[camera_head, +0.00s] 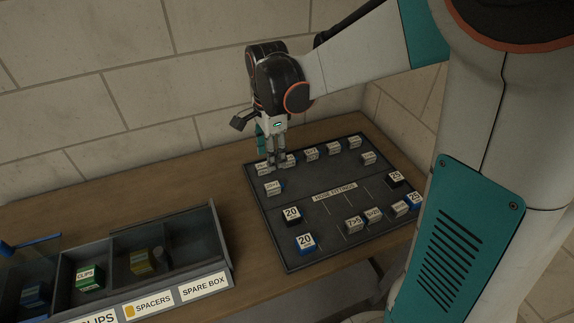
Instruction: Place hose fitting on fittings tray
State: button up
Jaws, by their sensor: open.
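The dark fittings tray (325,235), with a "HOSE FITTINGS" label (335,193), lies on the wooden bench. Several small pale labelled blocks, which look like the hose fittings, stand on it, such as one at the left (273,188), one at the upper right (369,158) and one in the lower row (354,224). My gripper (277,163) points down at the tray's back left corner and is open. Two pale blocks sit close beside its fingertips, one at the left (262,169) and one at the right (290,160). I cannot tell whether the fingers touch them.
A grey divided box labelled "CLIPS", "SPACERS" and "SPARE BOX" (205,287) stands at the front left. The wall is close behind. Bare bench (130,206) lies left of the tray.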

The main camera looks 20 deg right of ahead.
jog(key=s+r+n+t, duration=0.3)
jog(key=s+r+n, duration=0.1)
jog(key=s+n, duration=0.4)
jog(key=s+d+r+n+t, duration=0.1)
jog(key=s+r+n+t, duration=0.3)
jog(key=s+n, duration=0.5)
jog(key=shift+s+d, duration=0.25)
jog(key=shift+s, duration=0.05)
